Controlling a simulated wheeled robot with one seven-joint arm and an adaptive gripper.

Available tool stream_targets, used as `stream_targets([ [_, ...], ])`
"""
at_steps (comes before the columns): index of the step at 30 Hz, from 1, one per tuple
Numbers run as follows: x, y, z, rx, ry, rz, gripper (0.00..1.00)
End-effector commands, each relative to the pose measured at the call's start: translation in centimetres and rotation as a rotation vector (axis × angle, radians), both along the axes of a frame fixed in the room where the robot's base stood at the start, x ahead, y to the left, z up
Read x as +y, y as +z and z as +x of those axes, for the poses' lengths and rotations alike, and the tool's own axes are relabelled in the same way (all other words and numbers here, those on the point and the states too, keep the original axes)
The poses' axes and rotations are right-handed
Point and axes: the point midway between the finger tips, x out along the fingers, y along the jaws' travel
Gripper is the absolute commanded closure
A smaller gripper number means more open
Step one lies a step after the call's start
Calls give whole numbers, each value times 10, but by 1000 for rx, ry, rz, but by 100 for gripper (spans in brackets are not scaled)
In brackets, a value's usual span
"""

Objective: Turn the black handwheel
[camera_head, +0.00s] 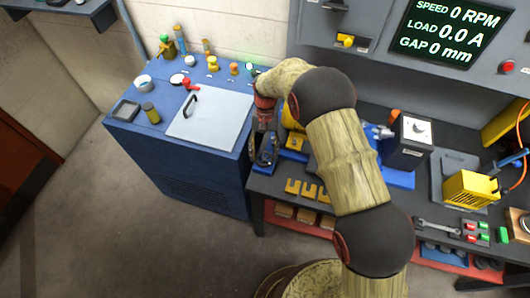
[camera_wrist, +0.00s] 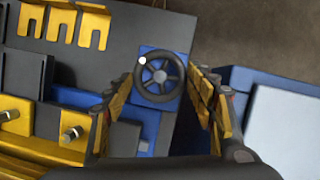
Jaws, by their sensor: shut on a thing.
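The black handwheel (camera_wrist: 171,96) is in the upper middle of the wrist view. It has a round black rim, a grey hub with spokes and a white knob at its upper left, and it sits on a blue body (camera_wrist: 150,57). My gripper (camera_wrist: 160,76) has one yellow-padded finger on each side of the wheel, and it is shut on the wheel across its rim. The exact contact is hard to see. In the head view my gripper (camera_head: 264,148) points down at the left end of the dark bench, and I cannot make out the wheel there.
A blue cabinet (camera_head: 190,170) with a pale lid stands close to the left of my gripper. Yellow forked pieces (camera_head: 308,189) lie on the bench (camera_head: 275,186). A grey box with a dial (camera_head: 410,142) stands to the right. A wall display (camera_head: 447,30) reads 0 RPM, 0.0 A, 0 mm.

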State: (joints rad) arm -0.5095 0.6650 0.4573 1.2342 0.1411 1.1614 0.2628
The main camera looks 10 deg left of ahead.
Motion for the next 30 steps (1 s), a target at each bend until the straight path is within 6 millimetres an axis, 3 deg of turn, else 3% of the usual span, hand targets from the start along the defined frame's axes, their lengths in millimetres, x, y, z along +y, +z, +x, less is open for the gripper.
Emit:
stream_targets([
  [15,5,0,-1,-3,418,1,69],
  [30,6,0,-2,-3,555,1,69],
])
